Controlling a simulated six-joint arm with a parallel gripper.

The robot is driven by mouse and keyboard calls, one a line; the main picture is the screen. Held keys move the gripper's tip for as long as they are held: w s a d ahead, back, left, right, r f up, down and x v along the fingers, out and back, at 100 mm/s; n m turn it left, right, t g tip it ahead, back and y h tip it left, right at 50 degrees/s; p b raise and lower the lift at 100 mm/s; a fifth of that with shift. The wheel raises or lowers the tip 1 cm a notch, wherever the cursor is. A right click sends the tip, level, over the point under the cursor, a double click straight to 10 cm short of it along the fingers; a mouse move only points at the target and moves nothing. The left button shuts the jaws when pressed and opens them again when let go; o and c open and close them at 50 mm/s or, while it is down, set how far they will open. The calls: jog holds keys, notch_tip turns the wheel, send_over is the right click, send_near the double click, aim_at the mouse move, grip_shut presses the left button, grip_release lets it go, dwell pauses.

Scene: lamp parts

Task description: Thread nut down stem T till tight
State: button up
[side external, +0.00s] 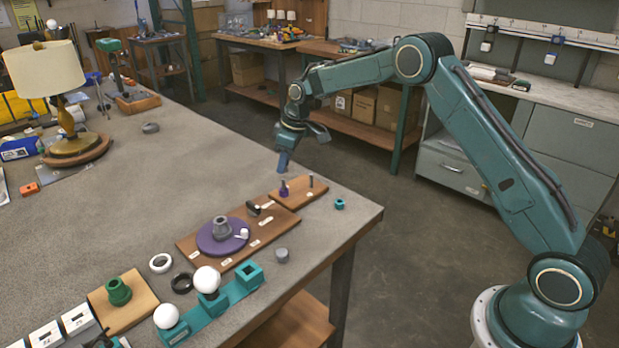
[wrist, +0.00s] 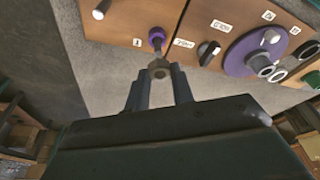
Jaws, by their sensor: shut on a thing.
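A small brown board (side external: 298,195) at the table's corner bears a purple stem (side external: 284,190) and a thinner grey stem (side external: 311,181). In the wrist view the purple stem (wrist: 156,36) stands beside a small white label, too small to read for sure. My gripper (side external: 283,169) points down just above the purple stem in the side view. In the side view the nut cannot be made out.
A larger brown board (side external: 190,243) holds a purple disc (side external: 210,243) with a grey socket and a black-knobbed part (side external: 254,209). A teal cube (side external: 339,204) and a grey cap (side external: 282,255) lie near the table edge.

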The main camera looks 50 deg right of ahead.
jog(key=shift+f, duration=0.75)
jog(key=shift+f, duration=0.1)
dwell(0.4)
jog(key=shift+f, duration=1.8)
jog(key=o, duration=0.4)
grip_shut()
jog(key=shift+f, duration=0.25)
